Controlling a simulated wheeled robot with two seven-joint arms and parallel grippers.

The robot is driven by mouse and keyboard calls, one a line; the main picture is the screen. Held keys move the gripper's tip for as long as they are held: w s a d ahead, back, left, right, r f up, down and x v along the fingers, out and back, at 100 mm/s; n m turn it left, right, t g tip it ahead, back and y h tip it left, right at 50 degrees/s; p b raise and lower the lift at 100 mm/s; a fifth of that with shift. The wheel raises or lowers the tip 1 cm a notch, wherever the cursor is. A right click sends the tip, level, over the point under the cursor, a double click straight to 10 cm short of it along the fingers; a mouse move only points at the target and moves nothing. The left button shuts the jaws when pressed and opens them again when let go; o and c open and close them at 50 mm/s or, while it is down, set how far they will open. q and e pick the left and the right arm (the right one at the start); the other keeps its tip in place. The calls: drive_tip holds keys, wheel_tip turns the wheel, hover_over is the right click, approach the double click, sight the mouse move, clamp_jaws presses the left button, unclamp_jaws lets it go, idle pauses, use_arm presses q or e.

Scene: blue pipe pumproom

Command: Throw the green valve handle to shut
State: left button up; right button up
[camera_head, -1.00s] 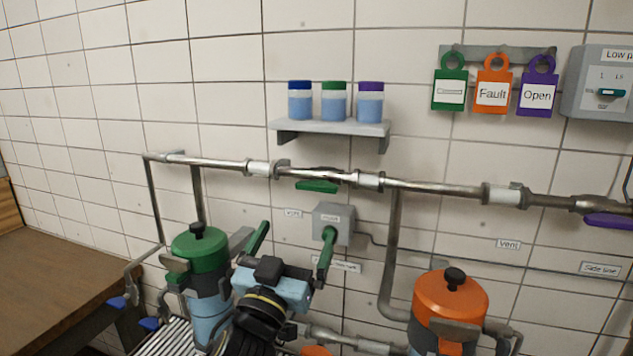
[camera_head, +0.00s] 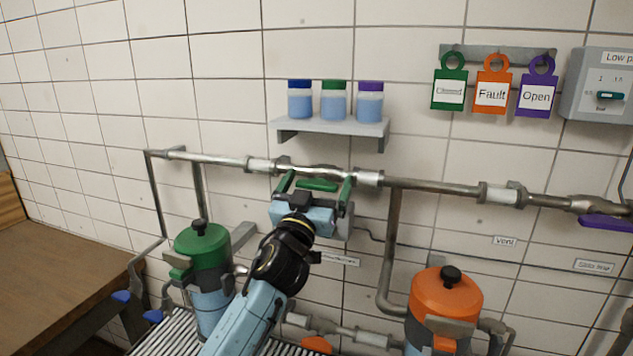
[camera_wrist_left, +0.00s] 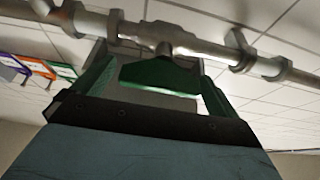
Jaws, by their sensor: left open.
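The green valve handle (camera_head: 318,185) sits on the upper steel pipe, below the shelf, and lies along the pipe. It also shows in the left wrist view (camera_wrist_left: 160,75), just under the pipe. My left gripper (camera_head: 318,182) is open, with one green finger on each side of the handle. In the left wrist view the gripper (camera_wrist_left: 155,80) has the handle between its spread fingers, and I see gaps at both sides. My right gripper is not in view.
A shelf (camera_head: 335,126) with three capped jars is above the pipe. A green-lidded pot (camera_head: 202,245) and an orange-lidded pot (camera_head: 447,295) stand below. Green, orange and purple tags hang upper right. A purple handle (camera_head: 606,222) is at far right.

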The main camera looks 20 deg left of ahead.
use_arm(q)
drive_tip(key=c, duration=1)
